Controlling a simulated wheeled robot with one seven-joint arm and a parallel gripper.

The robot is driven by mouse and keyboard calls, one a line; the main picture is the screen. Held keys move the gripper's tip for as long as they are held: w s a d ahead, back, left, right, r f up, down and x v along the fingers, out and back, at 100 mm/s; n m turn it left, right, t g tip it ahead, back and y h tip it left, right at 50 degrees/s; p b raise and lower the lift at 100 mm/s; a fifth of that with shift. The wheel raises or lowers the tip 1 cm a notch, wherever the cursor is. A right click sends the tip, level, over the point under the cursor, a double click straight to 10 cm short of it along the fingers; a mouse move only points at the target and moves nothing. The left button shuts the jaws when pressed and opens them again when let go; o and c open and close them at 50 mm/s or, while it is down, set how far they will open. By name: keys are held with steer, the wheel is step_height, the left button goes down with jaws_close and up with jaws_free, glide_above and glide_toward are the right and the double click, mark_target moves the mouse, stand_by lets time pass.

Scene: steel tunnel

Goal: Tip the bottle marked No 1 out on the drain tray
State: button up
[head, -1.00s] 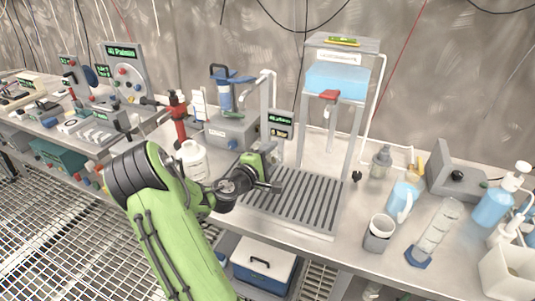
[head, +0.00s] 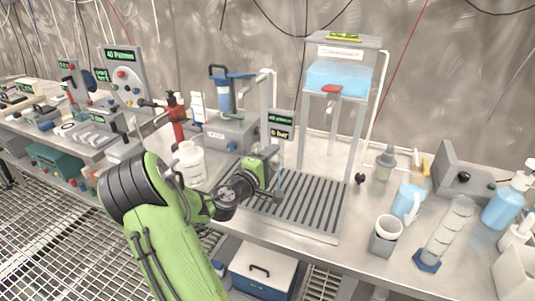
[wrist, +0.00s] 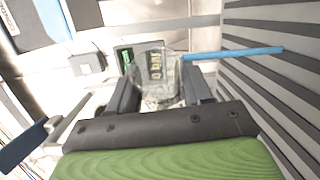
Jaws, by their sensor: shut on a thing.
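My gripper (head: 270,192) is over the left part of the ribbed drain tray (head: 325,208). In the wrist view my gripper (wrist: 160,95) is shut on a clear glass bottle (wrist: 160,92) between its dark fingers. The bottle is tipped, with its mouth towards the tray. A thin blue stream (wrist: 235,52) runs from near its mouth to the tray's grey slats. A short blue streak (head: 280,182) also shows beside the fingers in the head view. The bottle's No 1 mark is not readable, and the bottle is mostly hidden in the head view.
A display post (head: 281,124) stands behind my gripper. A white bottle (head: 189,163) is left of it. A stand with a blue water tank (head: 343,78) rises behind the tray.

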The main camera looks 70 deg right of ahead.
steer(key=shift+s+a+f+m+h, duration=0.2)
steer(key=shift+m+h, duration=0.1)
steer(key=shift+m, duration=0.8)
steer(key=shift+s+r+m+g, duration=0.1)
steer(key=shift+m+g, duration=0.2)
steer(key=shift+r+p, duration=0.1)
steer(key=shift+p, duration=0.2)
stand_by(0.6)
steer(key=shift+r+p, duration=0.15)
steer(key=shift+p, duration=0.4)
steer(key=n+p, duration=0.2)
steer(key=shift+w+d+r+p, duration=0.1)
steer(key=shift+w+p, duration=0.1)
steer(key=shift+p, duration=0.15)
steer(key=shift+w+d+n+p, duration=0.1)
steer(key=shift+n+p, duration=0.2)
steer(key=shift+p, duration=0.4)
